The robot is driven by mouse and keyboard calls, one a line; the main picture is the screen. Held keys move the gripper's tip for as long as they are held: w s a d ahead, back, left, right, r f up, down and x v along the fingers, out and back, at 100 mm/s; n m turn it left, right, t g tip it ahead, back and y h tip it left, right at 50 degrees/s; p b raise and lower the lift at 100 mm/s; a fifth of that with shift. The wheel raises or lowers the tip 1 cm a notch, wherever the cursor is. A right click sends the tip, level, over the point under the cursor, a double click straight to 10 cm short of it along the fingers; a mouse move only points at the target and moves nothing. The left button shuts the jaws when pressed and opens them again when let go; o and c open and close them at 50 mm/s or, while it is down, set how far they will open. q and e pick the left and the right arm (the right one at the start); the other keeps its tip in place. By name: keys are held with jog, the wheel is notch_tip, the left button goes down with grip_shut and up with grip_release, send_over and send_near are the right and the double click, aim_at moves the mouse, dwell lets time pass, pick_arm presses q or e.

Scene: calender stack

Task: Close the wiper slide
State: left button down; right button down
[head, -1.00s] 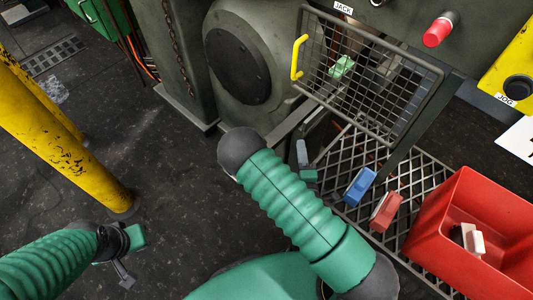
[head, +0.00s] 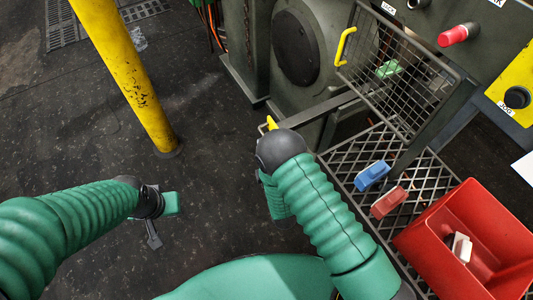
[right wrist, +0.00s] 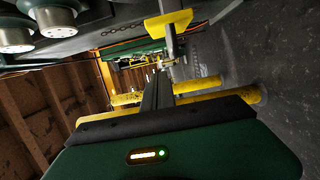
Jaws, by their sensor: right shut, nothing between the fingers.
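What looks like the wiper slide is a grey bar (head: 322,113) reaching out low from the machine, with a yellow handle (head: 270,123) at its outer left end. In the right wrist view a yellow handle (right wrist: 168,22) on a grey stem stands beyond and above my right gripper (right wrist: 158,78), apart from it. That gripper is shut and empty. In the head view my right arm hides it. My left gripper (head: 156,222) hangs over bare floor at the lower left, away from the machine. Its fingers show too edge-on to read.
A mesh guard (head: 395,75) with a yellow grip hangs above the slide. A blue block (head: 371,176) and a red block (head: 388,202) lie on the grating (head: 345,178). A red bin (head: 478,225) stands right. A yellow post (head: 125,75) rises left; floor between is clear.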

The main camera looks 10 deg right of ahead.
aim_at(314, 113)
jog(key=w+d+b, duration=0.2)
jog(key=w+d, duration=0.1)
jog(key=w, duration=0.3)
jog(key=shift+w+d, duration=0.25)
jog(key=shift+w, duration=0.1)
jog(key=shift+w+d, duration=0.15)
jog(key=shift+d, duration=0.3)
jog(key=w+d, duration=0.2)
jog(key=d, duration=0.3)
jog(key=w+d+b, duration=0.1)
jog(key=w+d, duration=0.1)
jog(key=d, duration=0.4)
jog(key=w+d+b, duration=0.1)
jog(key=w+d, duration=0.1)
jog(key=d, duration=0.3)
jog(key=shift+d, duration=0.35)
jog(key=shift+d+r, duration=0.2)
